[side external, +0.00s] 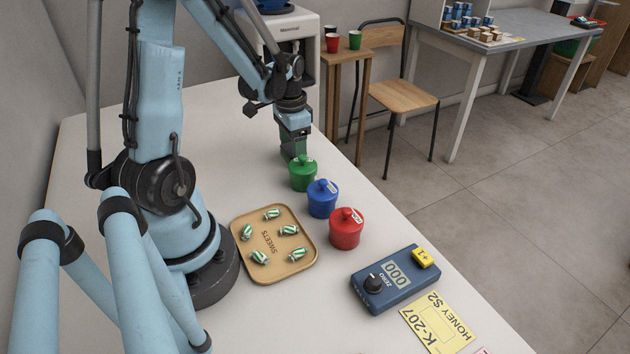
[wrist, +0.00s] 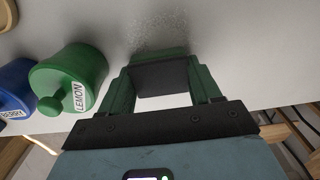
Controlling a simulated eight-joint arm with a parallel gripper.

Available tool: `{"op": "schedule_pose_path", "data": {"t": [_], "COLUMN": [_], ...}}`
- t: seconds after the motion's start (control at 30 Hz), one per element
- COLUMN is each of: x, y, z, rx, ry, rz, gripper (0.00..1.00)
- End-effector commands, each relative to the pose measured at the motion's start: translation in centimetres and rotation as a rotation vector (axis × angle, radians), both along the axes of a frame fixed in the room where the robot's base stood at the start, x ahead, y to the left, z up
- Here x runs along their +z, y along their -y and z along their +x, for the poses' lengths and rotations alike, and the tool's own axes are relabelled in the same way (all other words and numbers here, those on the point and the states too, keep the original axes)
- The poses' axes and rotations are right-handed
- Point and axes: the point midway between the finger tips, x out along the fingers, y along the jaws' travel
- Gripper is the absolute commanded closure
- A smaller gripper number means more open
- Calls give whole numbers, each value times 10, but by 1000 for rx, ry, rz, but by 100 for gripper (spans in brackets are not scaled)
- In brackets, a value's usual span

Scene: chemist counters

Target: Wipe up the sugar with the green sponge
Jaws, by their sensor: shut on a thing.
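My gripper (wrist: 160,80) is shut on the green sponge (wrist: 158,57), which shows a dark face toward the wrist camera. In the side external view my gripper (side external: 294,142) points down at the far end of the counter, just behind the green jar. The sponge is low at the counter there; I cannot tell whether it touches the surface. The sugar (wrist: 163,28) is a patch of pale grains on the counter, just beyond the sponge in the wrist view. I cannot make it out in the side external view.
A green lemon jar (side external: 303,174) stands close beside my gripper, followed by a blue jar (side external: 322,199) and a red jar (side external: 346,229). A sweets tray (side external: 241,262), a blue counter box (side external: 394,281) and a yellow card (side external: 441,322) lie nearer. The counter's right edge is close.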

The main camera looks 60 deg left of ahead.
Motion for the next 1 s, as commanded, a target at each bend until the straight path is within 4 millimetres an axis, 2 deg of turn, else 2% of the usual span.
{"op": "schedule_pose_path", "data": {"t": [0.07, 0.2, 0.7, 1.0], "x": [-3, 19, 63, 79], "y": [0, 1, 0, 0], "z": [8, 6, 6, 6], "rx": [-2, 0, 0, 0], "ry": [0, 0, 0, 0], "rz": [0, 0, 0, 0], "gripper": [70, 70, 70, 70]}}
